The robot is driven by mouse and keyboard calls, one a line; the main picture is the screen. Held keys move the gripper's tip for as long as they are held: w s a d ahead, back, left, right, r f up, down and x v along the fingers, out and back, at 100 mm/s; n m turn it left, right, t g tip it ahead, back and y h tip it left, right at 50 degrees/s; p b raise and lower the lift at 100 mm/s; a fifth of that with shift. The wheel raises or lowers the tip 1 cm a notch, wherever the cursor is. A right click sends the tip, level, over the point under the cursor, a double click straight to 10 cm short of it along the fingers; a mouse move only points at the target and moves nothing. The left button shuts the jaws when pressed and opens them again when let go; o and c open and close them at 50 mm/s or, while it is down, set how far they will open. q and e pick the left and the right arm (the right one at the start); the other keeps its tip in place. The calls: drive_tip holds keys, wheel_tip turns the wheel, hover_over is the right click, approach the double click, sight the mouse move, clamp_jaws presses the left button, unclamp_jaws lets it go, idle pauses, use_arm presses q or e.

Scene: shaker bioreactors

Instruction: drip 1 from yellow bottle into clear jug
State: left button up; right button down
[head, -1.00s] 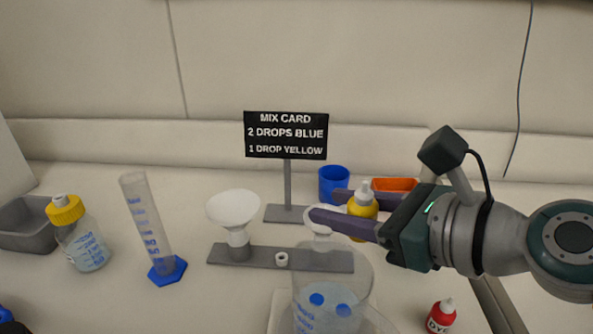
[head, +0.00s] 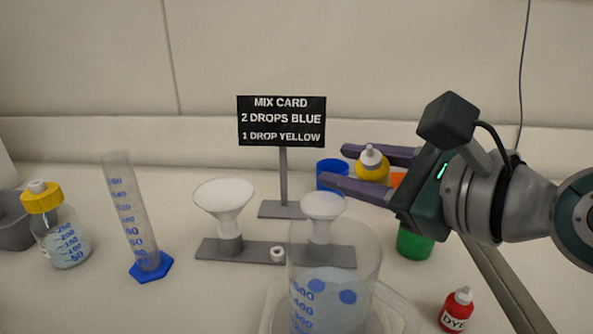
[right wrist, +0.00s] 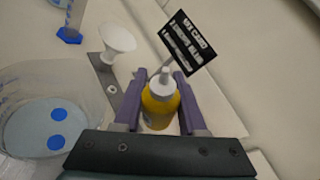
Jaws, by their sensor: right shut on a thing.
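My right gripper (head: 355,169) is shut on the yellow bottle (head: 373,168), which has a white nozzle cap. In the right wrist view the yellow bottle (right wrist: 159,105) sits between the two purple fingers, its nozzle pointing away from the palm. The bottle is held above the bench, behind and to the right of the clear jug (head: 370,262). The jug also shows in the right wrist view (right wrist: 88,85), left of the gripper. It holds pale liquid with two blue spots (head: 332,291). The bottle looks roughly upright in the head view. My left gripper is not in view.
A mix card (head: 281,121) stands behind, reading 2 drops blue, 1 drop yellow. A funnel rack (head: 265,253), a blue cup (head: 329,171), a green container (head: 413,245) and a red dye bottle (head: 457,308) surround the jug. A measuring cylinder (head: 137,215) and yellow-capped bottle (head: 61,235) stand left.

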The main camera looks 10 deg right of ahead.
wheel_tip(320, 180, up, 6)
drive_tip(key=s+a+n+t+y+b, duration=0.2)
drive_tip(key=n+t+b, duration=0.3)
drive_tip(key=n+b, duration=0.6)
drive_tip(key=n, duration=0.2)
drive_tip(key=shift+s+a+r+n, duration=0.15)
drive_tip(key=shift+s+a+n, duration=0.15)
drive_tip(key=shift+s+a, duration=0.05)
idle(1.2)
drive_tip(key=shift+s+a+r+n+y, duration=0.1)
drive_tip(key=shift+r+n+y, duration=0.2)
drive_tip(key=shift+n, duration=0.35)
drive_tip(key=shift+s+a+r+n+y, duration=0.15)
drive_tip(key=shift+n+y, duration=0.2)
drive_tip(key=shift+n, duration=0.35)
drive_tip(key=shift+r+n+y, duration=0.2)
drive_tip(key=shift+n+y, duration=0.15)
drive_tip(key=shift+n, duration=0.3)
